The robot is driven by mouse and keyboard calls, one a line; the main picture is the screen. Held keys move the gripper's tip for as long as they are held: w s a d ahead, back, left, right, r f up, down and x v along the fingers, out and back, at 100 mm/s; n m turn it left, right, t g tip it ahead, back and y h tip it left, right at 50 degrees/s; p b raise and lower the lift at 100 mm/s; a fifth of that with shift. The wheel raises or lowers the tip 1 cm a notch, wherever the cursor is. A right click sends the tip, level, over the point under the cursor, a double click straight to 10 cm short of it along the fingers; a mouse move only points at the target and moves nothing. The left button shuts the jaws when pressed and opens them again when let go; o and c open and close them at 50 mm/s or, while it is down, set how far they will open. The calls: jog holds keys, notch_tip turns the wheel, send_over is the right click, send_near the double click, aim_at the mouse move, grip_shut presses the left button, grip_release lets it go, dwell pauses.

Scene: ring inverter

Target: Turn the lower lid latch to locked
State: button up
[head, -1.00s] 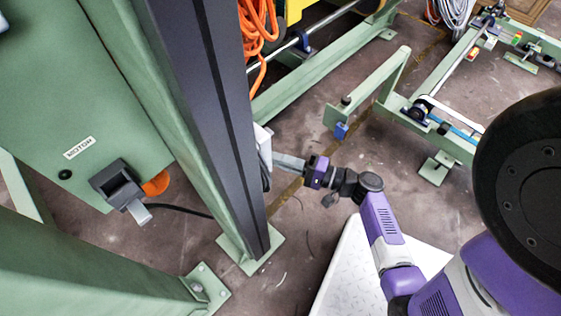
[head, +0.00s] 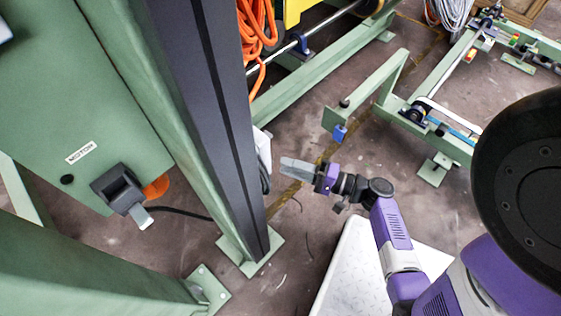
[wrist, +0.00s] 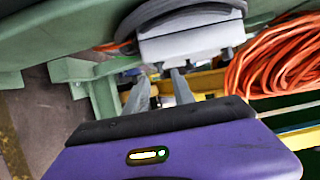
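A light grey box (wrist: 190,42) is ahead of my gripper in the wrist view, with small dark latch-like parts (wrist: 226,52) along its near edge. I cannot tell which is the lower lid latch or how it is turned. In the head view only a pale edge of the box (head: 264,150) shows past the dark column. My gripper (head: 284,166) is just right of it, with a small gap. In the wrist view my gripper (wrist: 161,78) has its two grey fingers apart, nothing seen held, tips close to the box's near edge.
The green machine frame with the dark column (head: 215,110) stands left of my gripper. Orange cable coils (head: 256,35) hang behind it, also in the wrist view (wrist: 275,65). A green rail frame (head: 440,110) is at right. Open floor lies between.

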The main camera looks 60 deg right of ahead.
jog(key=shift+s+d, duration=0.15)
jog(key=shift+s, duration=0.95)
jog(key=shift+s+d, duration=0.1)
jog(key=shift+s, duration=0.95)
jog(key=shift+d, duration=0.1)
jog(key=s+d+f+g+h, duration=0.3)
jog(key=d+f+g+h, duration=0.1)
jog(key=f+g+h, duration=0.25)
jog(key=s+a+r+n+t+y, duration=0.1)
jog(key=a+r+n+t, duration=0.1)
jog(key=a+r+n, duration=0.8)
jog(key=s+a+r+n+t, duration=0.15)
jog(key=a+r+n, duration=0.25)
jog(key=a+r, duration=0.75)
notch_tip(320, 180, up, 3)
jog(key=s+a+n+y, duration=0.2)
jog(key=s+y, duration=0.1)
notch_tip(320, 180, up, 29)
jog(key=p, duration=2.9)
jog(key=shift+w+a+n+p, duration=0.15)
jog(key=shift+n+p, duration=0.15)
jog(key=shift+f, duration=0.1)
